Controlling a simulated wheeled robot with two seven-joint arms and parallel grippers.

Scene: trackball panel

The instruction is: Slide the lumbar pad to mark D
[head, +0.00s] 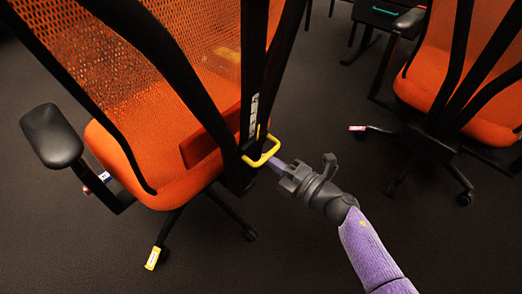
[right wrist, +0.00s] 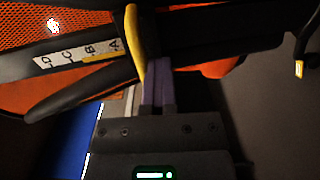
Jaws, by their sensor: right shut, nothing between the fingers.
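The lumbar pad (head: 208,139) is a dark red-orange band across the back of the near orange chair. A yellow loop handle (head: 262,153) sticks out at its right end, by the black upright. It also shows in the right wrist view (right wrist: 135,42), beside letter A. A pale strip (right wrist: 80,53) on the upright reads D, C, B, A; a thin yellow line lies along its edge near B and A. My right gripper (head: 275,164) is shut and empty, its purple fingertips at the loop; I cannot tell whether they touch. My left gripper is out of view.
The near chair has a black armrest (head: 51,135) at left and a yellow-tagged base leg (head: 153,257). A second orange chair (head: 435,85) stands at the right, with a black table (head: 376,12) behind. Dark floor is open around my right arm.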

